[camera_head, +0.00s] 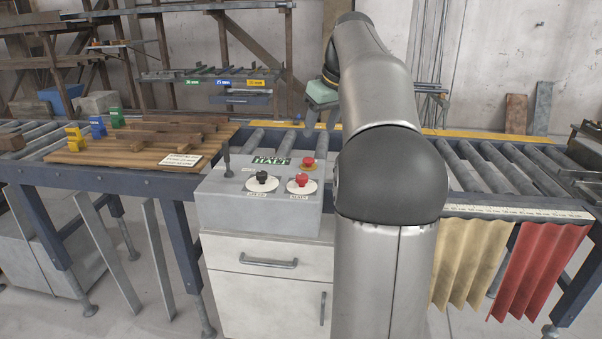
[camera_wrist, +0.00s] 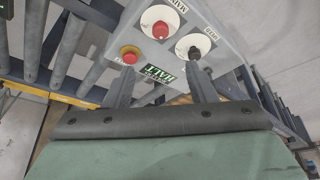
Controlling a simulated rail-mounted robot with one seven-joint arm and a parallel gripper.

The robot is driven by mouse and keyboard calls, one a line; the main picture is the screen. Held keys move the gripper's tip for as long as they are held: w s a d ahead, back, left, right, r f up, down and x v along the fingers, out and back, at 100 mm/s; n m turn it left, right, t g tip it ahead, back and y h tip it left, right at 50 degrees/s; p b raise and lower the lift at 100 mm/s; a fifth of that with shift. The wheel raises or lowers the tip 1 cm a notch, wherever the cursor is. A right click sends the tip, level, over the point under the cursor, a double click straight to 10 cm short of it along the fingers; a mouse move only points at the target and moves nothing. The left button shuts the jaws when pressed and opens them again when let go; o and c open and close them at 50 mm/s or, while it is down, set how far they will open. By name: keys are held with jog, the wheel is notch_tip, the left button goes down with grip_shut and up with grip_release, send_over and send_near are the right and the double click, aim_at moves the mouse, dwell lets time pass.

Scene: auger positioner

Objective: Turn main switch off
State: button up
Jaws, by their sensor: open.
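The main switch is a red knob (camera_head: 302,181) on a white disc on top of the grey control box (camera_head: 222,208). In the wrist view the red knob (camera_wrist: 160,29) has an upside-down label reading MAIN. My gripper (camera_head: 321,122) is above the rollers behind the box, partly hidden by my arm in the head view. In the wrist view my gripper (camera_wrist: 163,73) has its two fingers spread, with nothing held between them. The red knob lies beyond the fingertips, apart from them. Its exact angle is hard to tell.
A black knob (camera_head: 262,178) sits left of the main switch. A red emergency button (camera_head: 308,162) on yellow and a green HALT display (camera_head: 271,160) are behind. A thin post (camera_head: 227,158) stands at the box's left. Wood pieces (camera_head: 170,133) lie on a board at left.

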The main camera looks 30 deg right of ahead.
aim_at(302, 175)
jog(key=x, duration=1.6)
jog(key=shift+a+f+b, duration=0.1)
jog(key=shift+f+b, duration=0.25)
jog(key=c, duration=0.9)
